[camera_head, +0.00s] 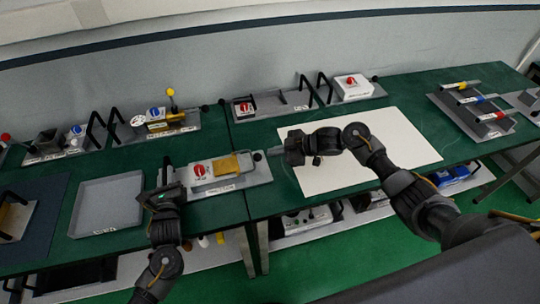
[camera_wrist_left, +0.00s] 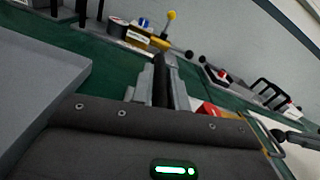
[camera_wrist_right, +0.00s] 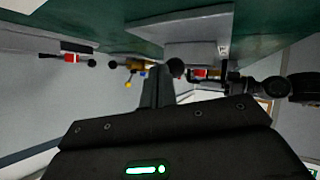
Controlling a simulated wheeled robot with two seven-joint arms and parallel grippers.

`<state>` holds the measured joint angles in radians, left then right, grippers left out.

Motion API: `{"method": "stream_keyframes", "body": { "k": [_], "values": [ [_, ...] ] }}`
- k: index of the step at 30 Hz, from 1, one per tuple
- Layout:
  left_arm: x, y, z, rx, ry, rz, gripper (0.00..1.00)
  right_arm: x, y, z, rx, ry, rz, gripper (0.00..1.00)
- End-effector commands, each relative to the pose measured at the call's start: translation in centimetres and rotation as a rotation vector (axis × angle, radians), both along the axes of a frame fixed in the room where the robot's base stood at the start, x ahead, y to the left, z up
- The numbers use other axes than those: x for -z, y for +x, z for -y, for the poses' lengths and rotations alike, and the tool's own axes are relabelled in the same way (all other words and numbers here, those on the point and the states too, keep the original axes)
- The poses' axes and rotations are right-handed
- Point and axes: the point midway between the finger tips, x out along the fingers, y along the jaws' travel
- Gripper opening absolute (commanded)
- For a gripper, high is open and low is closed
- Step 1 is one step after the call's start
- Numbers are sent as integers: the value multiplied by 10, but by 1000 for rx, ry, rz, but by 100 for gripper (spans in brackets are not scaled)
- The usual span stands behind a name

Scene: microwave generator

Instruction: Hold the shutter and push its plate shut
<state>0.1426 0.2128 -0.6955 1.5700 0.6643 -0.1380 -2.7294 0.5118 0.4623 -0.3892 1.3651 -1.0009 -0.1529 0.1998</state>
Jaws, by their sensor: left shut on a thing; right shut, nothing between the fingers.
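The shutter unit (camera_head: 228,182) is a grey block at the front edge of the green table, with a red knob (camera_head: 199,170) and a yellow-gold plate (camera_head: 232,165) on top. A short grey stub (camera_head: 257,156) sticks out at its right end. My left gripper (camera_head: 168,178) is at the unit's left end, shut on a dark upright bar; in the left wrist view the bar (camera_wrist_left: 161,80) shows between the fingers, with the red knob just right. My right gripper (camera_head: 283,152) is shut and empty right of the stub; whether they touch is unclear. Its closed fingers (camera_wrist_right: 158,88) show in the right wrist view.
A grey tray (camera_head: 105,205) lies left of my left gripper. A white board (camera_head: 400,140) lies under my right arm. Panels with black handles, knobs and a yellow-tipped lever (camera_head: 170,93) stand along the back. A panel with coloured bars (camera_head: 475,110) is at right.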

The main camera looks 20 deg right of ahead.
Motion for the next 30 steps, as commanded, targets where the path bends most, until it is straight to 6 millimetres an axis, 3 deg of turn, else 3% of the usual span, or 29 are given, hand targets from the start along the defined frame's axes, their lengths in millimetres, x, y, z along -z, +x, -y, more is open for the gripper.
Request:
{"method": "stream_keyframes", "body": {
  "k": [6,18,30],
  "values": [
    [5,-1,1,1,2,-11,0,-11,0,10,0,0,1,0],
    [5,-2,0,1,2,-10,0,-15,-2,15,0,-3,1,0],
    [5,-1,0,0,3,-10,0,-52,-37,71,0,-4,3,0]
  ]
}}
